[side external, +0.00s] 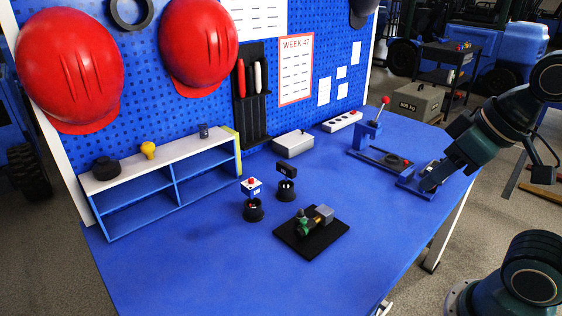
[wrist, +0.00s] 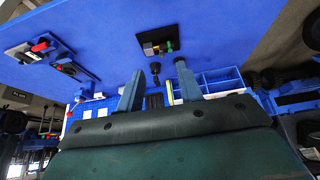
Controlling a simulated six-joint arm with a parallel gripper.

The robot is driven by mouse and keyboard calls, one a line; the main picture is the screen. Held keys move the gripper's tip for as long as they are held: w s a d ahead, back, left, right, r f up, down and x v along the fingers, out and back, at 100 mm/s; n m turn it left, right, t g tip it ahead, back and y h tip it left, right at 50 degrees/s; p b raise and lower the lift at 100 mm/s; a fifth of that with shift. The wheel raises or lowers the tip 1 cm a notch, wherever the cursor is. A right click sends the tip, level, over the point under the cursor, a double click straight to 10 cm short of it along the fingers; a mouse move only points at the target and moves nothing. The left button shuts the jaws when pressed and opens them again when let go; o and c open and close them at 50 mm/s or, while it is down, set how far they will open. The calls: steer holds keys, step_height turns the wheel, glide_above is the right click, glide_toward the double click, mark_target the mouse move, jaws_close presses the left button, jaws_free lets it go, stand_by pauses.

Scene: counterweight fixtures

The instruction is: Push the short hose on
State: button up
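A black mat (side external: 330,237) near the table's middle carries a small fitting (side external: 306,225) with green, brass and grey parts. The mat (wrist: 172,33) and fitting (wrist: 165,46) also show at the top of the wrist view. I cannot make out the short hose for certain. My gripper (side external: 432,182) is at the right side of the table in the side view, away from the mat. In the wrist view its two fingers (wrist: 157,84) stand apart, and I see nothing held between them.
Two small stands with black round bases (side external: 254,212) (side external: 286,193) are behind the mat. A blue-and-white shelf (side external: 165,185) stands at the back left. The front table area is clear.

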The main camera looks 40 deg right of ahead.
steer(key=shift+o, duration=0.3)
steer(key=m+g, duration=0.6)
steer(key=m, duration=0.3)
glide_above(303, 220)
step_height(303, 220, down, 12)
steer(key=shift+r, duration=0.15)
step_height(303, 220, down, 14)
steer(key=shift+r, duration=0.1)
jaws_close()
